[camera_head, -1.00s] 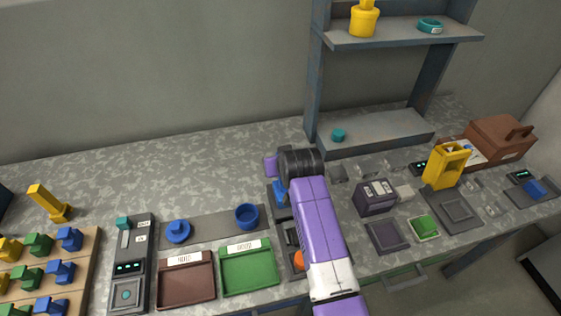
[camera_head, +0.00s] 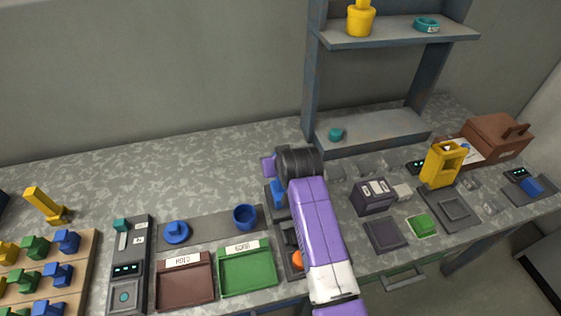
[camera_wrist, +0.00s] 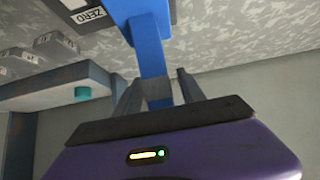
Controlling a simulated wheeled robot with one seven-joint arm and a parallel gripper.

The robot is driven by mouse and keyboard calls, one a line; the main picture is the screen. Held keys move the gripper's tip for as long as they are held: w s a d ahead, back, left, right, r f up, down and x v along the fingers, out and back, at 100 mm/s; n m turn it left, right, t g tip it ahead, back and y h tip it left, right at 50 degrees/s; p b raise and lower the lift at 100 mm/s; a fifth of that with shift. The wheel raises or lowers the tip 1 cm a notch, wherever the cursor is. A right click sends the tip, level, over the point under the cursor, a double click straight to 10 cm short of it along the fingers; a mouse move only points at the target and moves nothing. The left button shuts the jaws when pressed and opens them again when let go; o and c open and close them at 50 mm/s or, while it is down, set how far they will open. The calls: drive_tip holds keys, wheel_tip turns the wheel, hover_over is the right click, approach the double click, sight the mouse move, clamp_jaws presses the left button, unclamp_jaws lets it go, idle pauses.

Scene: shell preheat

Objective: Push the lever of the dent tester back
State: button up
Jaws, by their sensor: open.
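The dent tester appears to be the dark device (camera_head: 286,232) on the bench, largely hidden behind my purple arm in the head view. Its blue part (camera_head: 278,194) shows beside the arm, below my wrist. In the wrist view a blue bar (camera_wrist: 151,50), apparently the lever, reaches down from a wider blue piece to between the fingers of my gripper (camera_wrist: 158,92). The gripper is open with one finger on each side of the bar. Whether either finger touches it I cannot tell. A ZERO label (camera_wrist: 92,17) shows beside the blue piece.
Left stand a green tray (camera_head: 247,272), a brown tray (camera_head: 186,283) and a blue cup (camera_head: 245,217). The shelf (camera_head: 372,137) stands behind.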

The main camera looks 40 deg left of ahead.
drive_tip(key=shift+v, duration=3.4)
